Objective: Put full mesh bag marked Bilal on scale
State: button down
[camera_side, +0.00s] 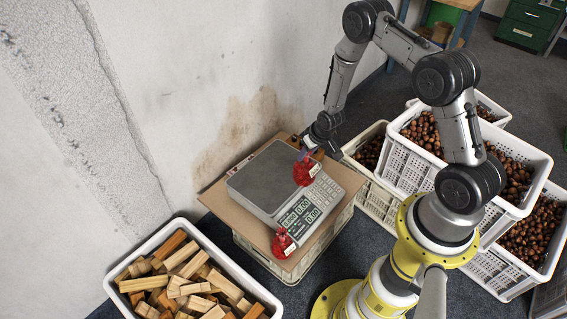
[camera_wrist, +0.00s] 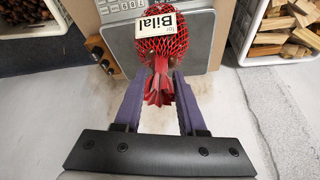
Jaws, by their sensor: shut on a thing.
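My gripper (camera_side: 308,150) is shut on the neck of a full red mesh bag (camera_side: 303,173). The scale (camera_side: 258,182) has a grey plate and a keypad with a display (camera_side: 303,210). The bag is over the plate's right part, close to the keypad. I cannot tell whether it touches the plate. A second red mesh bag (camera_side: 283,243) with a white tag lies on the cardboard, in front of the scale.
The scale rests on a cardboard sheet (camera_side: 216,200) over a crate (camera_side: 265,265). A white crate of wood pieces (camera_side: 265,297) stands front left. Crates of chestnuts (camera_side: 535,160) stand at the right. Small brown objects (camera_wrist: 103,55) lie beside the scale. The wall (camera_side: 170,80) is behind it.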

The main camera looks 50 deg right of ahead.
jog(key=w+d+f, duration=0.3)
jog(key=w+f, duration=0.8)
jog(key=f, duration=0.1)
jog(key=shift+w+d, duration=0.2)
jog(key=shift+d, duration=0.2)
jog(key=shift+f, duration=0.15)
jog(key=shift+c, duration=2.4)
grip_release()
jog(key=shift+s, duration=0.1)
